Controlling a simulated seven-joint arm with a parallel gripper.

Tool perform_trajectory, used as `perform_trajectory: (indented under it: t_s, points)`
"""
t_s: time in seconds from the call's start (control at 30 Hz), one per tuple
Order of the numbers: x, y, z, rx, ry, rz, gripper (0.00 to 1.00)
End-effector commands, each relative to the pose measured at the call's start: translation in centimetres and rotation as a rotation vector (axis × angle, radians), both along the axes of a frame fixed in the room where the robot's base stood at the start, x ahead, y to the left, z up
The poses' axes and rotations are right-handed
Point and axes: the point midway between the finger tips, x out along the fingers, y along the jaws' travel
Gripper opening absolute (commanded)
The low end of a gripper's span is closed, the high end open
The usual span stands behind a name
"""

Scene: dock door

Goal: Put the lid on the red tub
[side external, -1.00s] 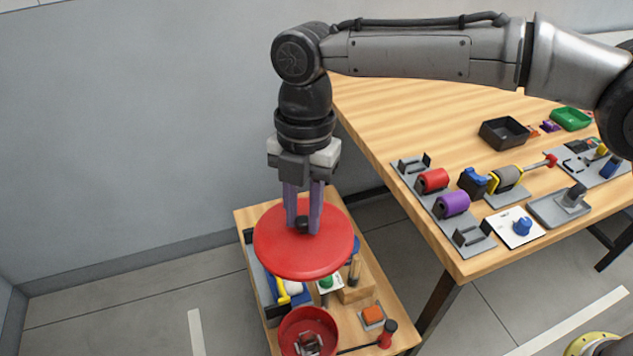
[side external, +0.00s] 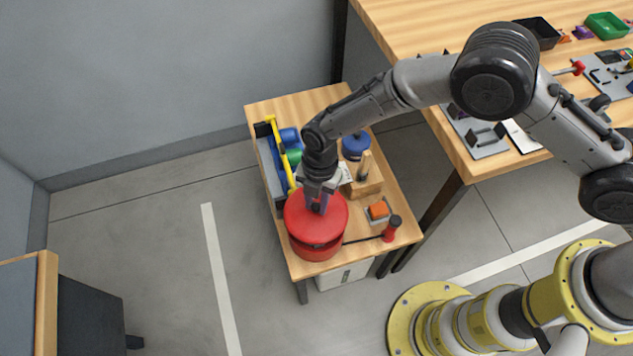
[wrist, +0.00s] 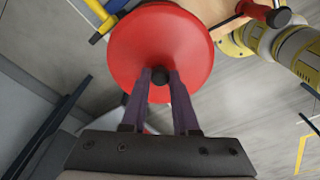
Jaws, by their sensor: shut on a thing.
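The red round lid (side external: 325,222) is over the red tub (side external: 316,252) at the near end of the small wooden table. A dark line shows between lid and tub at the front, so I cannot tell whether the lid is fully seated or slightly tilted. My gripper (side external: 317,207) is shut on the lid's black knob and points down from above. The lid hides most of the tub there.
A red-headed mallet (side external: 390,230) and an orange button (side external: 378,210) are close right of the tub. A wooden block (side external: 365,188), a blue pot (side external: 355,146) and a toolbox with a yellow handle (side external: 277,145) stand behind. The large bench (side external: 420,45) is at upper right.

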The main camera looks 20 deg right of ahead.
Motion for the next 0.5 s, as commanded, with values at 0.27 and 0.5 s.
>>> perform_trajectory:
  t_s: [0.27, 0.5]
  points:
    - [0.0, 0.1, -1.7, 0.001, -0.001, 0.0, 0.0]
    - [0.1, 0.1, -3.7, 0.001, -0.001, 0.0, 0.0]
